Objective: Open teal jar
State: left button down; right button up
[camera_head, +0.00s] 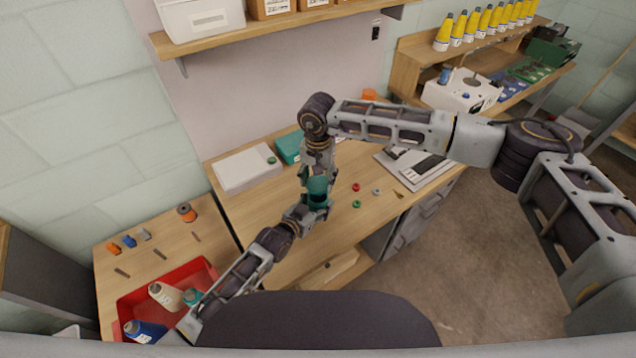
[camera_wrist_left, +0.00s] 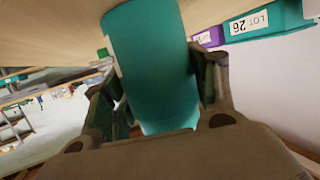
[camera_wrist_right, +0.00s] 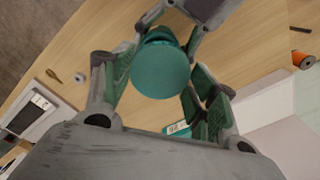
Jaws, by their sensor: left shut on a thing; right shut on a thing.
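The teal jar (camera_head: 318,187) is held above the table between my two grippers. My left gripper (camera_head: 311,203) is shut on its body, which fills the middle of the left wrist view (camera_wrist_left: 152,55) between the fingers. My right gripper (camera_head: 317,168) comes from above and is shut on the jar's top. The round teal lid (camera_wrist_right: 161,70) faces the camera between the fingers in the right wrist view. The fingers hide much of the jar in the head view, so the seam between lid and body is not clear.
Small red (camera_head: 356,187) and green rings (camera_head: 357,204) lie on the wooden table (camera_head: 270,220) right of the jar. A white box (camera_head: 245,170) stands at the back left. A red tray (camera_head: 205,268) with several bottles sits at lower left.

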dwell(0.3)
pick_arm(q)
jog(key=shift+c, duration=1.9)
grip_release()
jog(key=shift+v, duration=6)
